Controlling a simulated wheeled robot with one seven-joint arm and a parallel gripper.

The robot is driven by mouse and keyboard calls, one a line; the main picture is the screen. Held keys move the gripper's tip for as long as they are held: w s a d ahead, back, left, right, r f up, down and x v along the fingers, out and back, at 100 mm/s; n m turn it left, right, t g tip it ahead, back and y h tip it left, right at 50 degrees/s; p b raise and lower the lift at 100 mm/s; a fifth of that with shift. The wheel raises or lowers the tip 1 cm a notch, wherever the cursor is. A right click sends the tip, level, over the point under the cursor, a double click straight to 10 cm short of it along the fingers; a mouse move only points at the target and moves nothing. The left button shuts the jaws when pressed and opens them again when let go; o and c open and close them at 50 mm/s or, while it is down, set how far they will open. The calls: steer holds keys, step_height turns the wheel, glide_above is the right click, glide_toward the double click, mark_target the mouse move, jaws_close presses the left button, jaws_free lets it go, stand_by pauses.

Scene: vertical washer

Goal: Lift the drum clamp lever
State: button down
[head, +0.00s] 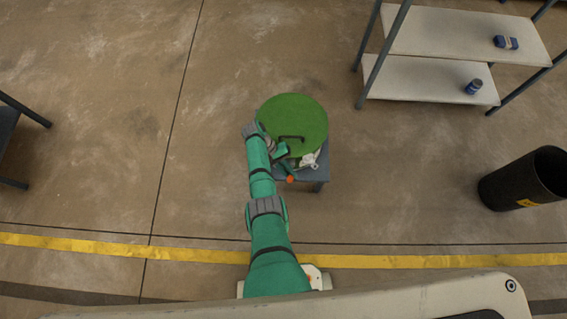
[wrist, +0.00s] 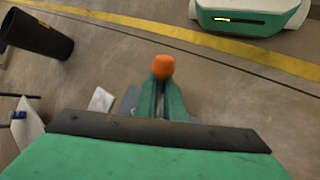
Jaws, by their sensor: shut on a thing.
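A drum with a round green lid (head: 300,112) stands near the middle of the head view, with a dark handle (head: 291,138) on top. An orange knob (head: 291,179), seemingly the end of the clamp lever, shows at the drum's near side. My gripper (head: 287,171) reaches down beside the lid. In the wrist view the two green fingers of my gripper (wrist: 163,88) are close together, shut on the lever at the orange knob (wrist: 163,66). The lever's shaft and the clamp band are mostly hidden by my gripper, so the lever's angle is hard to tell.
The drum is on a small grey stand (head: 318,176). A shelf unit (head: 425,78) with small blue items stands at the upper right. A black bin (head: 515,180) is at the right. The floor around the stand is clear, crossed by a yellow line (head: 420,261).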

steer(key=shift+s, duration=0.45)
steer(key=c, duration=1.8)
jaws_free()
steer(key=shift+w, duration=0.15)
steer(key=shift+r, duration=0.1)
steer(key=shift+w+a+r, duration=0.1)
steer(key=shift+w, duration=0.1)
steer(key=v, duration=1)
steer(key=shift+w+a, duration=0.1)
steer(key=shift+w, duration=0.05)
